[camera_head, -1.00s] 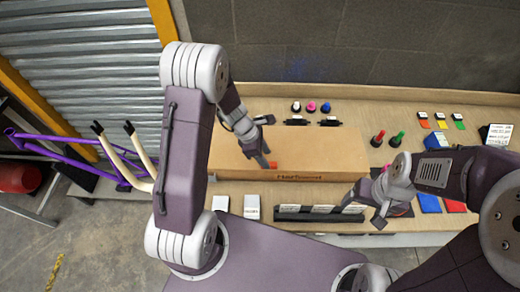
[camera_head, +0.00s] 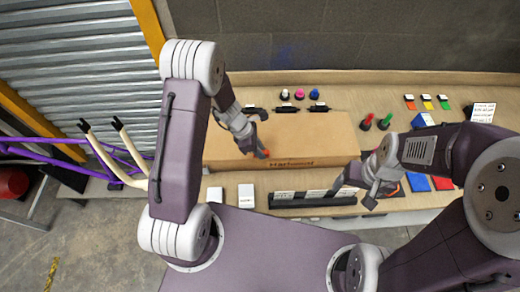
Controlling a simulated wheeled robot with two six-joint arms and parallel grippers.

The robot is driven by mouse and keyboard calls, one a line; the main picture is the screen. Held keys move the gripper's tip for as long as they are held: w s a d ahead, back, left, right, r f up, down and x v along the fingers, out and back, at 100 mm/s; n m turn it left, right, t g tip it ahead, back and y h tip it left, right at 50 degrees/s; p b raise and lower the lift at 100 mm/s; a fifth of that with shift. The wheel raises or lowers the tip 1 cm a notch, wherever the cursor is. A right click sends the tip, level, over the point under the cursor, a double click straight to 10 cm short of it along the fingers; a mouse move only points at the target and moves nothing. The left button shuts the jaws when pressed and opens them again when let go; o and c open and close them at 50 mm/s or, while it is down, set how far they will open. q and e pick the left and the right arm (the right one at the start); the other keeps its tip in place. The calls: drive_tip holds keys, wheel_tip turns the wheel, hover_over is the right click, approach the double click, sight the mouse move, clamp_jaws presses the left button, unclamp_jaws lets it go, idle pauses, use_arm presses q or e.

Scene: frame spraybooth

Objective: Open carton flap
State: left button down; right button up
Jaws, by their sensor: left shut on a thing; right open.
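The brown cardboard carton (camera_head: 310,140) lies long side across the table, with dark lettering on its near face. Its top looks flat and closed. My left gripper (camera_head: 257,146) is over the carton's left half, its tips near the top's front edge. It is shut on a small orange-red thing (camera_head: 263,154), mostly hidden by the fingers. I cannot tell whether this touches the carton. My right gripper (camera_head: 360,188) is open and empty, in front of the carton's right front corner.
A dark rack with white cards (camera_head: 300,199) stands in front of the carton. Red (camera_head: 367,121) and green (camera_head: 386,120) bottles stand right of it; small bottles stand behind. A purple frame (camera_head: 60,150) with a cream fork (camera_head: 110,155) is at left. White blocks (camera_head: 246,194) sit at the front edge.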

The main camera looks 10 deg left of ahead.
use_arm(q)
drive_tip(key=shift+w+a+r+g+p, duration=0.15)
drive_tip(key=shift+r+p, duration=0.45)
drive_tip(key=shift+p, duration=0.85)
drive_tip(key=shift+w+d+r+g+p, duration=0.2)
drive_tip(key=shift+r+p, duration=0.4)
drive_tip(key=shift+p, duration=0.85)
drive_tip(key=shift+a+r+g+p, duration=0.1)
drive_tip(key=shift+a+g+p, duration=0.15)
drive_tip(key=shift+p, duration=0.45)
drive_tip(key=shift+d, duration=0.1)
drive_tip(key=r+p, duration=0.1)
drive_tip(key=p, duration=0.2)
drive_tip(key=shift+w+r+g+h, duration=0.1)
drive_tip(key=shift+w+g+h, duration=0.05)
drive_tip(key=shift+g+h, duration=0.15)
drive_tip(key=shift+w+r+n+g+p, duration=0.3)
drive_tip(key=shift+r+p, duration=0.15)
drive_tip(key=shift+p, duration=0.5)
drive_tip(key=shift+f, duration=0.1)
drive_tip(key=shift+s, duration=0.1)
